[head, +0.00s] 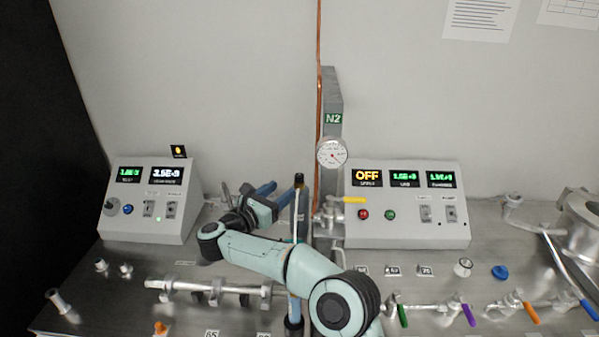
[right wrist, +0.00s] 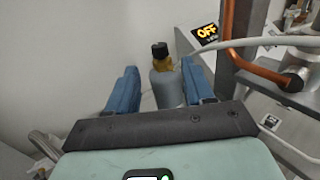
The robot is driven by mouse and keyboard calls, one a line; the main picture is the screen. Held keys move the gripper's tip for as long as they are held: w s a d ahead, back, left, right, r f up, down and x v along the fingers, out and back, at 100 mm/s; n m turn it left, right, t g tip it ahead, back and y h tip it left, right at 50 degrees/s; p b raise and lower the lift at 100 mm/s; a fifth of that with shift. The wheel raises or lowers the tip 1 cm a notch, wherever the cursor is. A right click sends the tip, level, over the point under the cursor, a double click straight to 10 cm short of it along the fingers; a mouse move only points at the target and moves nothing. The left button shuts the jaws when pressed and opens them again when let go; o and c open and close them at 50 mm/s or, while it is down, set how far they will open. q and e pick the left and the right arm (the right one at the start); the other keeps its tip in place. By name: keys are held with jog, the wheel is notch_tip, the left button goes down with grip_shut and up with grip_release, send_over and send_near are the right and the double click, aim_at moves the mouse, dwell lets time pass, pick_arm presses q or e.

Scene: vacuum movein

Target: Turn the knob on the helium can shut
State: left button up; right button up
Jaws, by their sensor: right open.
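The helium can (right wrist: 167,90) is a grey bottle with a brass neck and a dark knob (right wrist: 160,50) on top, upright in the right wrist view. In the head view the knob (head: 298,178) shows just right of my right gripper, and the can's body is mostly hidden there. My right gripper (head: 277,192) is open, with its blue fingers pointing at the can. In the right wrist view the can stands between and beyond the two fingers of the gripper (right wrist: 160,75). I cannot tell any contact. My left gripper is not in view.
A copper pipe (right wrist: 228,45) and a pale hose (right wrist: 250,42) run right of the can. A left display box (head: 150,215) and a right display box (head: 405,225) stand at the wall. A round gauge (head: 331,152) hangs between them. Metal pipes with coloured handles line the bench front.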

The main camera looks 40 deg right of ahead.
aim_at(297, 178)
jog(key=p+x, duration=0.2)
jog(key=x, duration=0.6)
jog(key=shift+w+d+r+p, duration=0.1)
jog(key=shift+w+r+p, duration=0.05)
jog(key=shift+p, duration=0.2)
jog(key=shift+w+d, duration=0.2)
jog(key=shift+d, duration=0.45)
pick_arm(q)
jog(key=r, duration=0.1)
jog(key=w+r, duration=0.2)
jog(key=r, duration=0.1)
